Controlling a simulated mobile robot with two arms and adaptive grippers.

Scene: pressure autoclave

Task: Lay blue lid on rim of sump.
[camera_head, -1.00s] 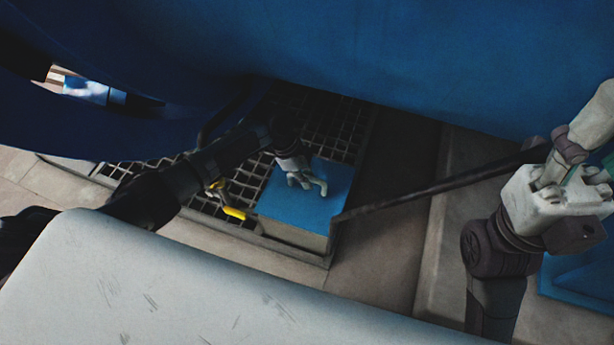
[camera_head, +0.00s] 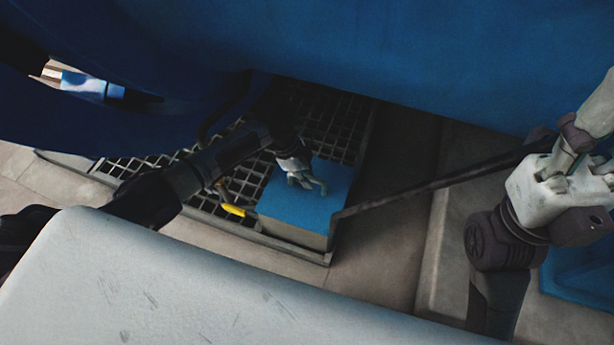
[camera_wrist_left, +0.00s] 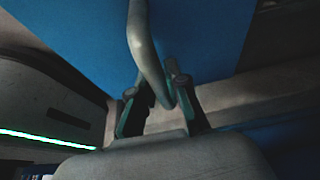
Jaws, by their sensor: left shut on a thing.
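The blue lid (camera_head: 325,187) is a flat square in the head view, above a pale box-like side that looks like the sump wall (camera_head: 293,236). I cannot tell whether the lid touches the rim. My left gripper (camera_head: 299,172) comes from the upper left over the lid. In the left wrist view its dark fingers (camera_wrist_left: 157,102) are shut on the lid's grey curved handle (camera_wrist_left: 148,50); the blue lid (camera_wrist_left: 85,40) spreads behind. My right arm is at the right of the head view; its fingers cannot be made out clearly.
A dark metal grating (camera_head: 245,180) lies left of and behind the lid, with a yellow-handled part (camera_head: 234,210) at its front edge. A large blue body (camera_head: 400,50) overhangs the back. A long dark rod (camera_head: 440,184) slants right from the lid's corner. Another blue piece (camera_head: 575,290) lies far right.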

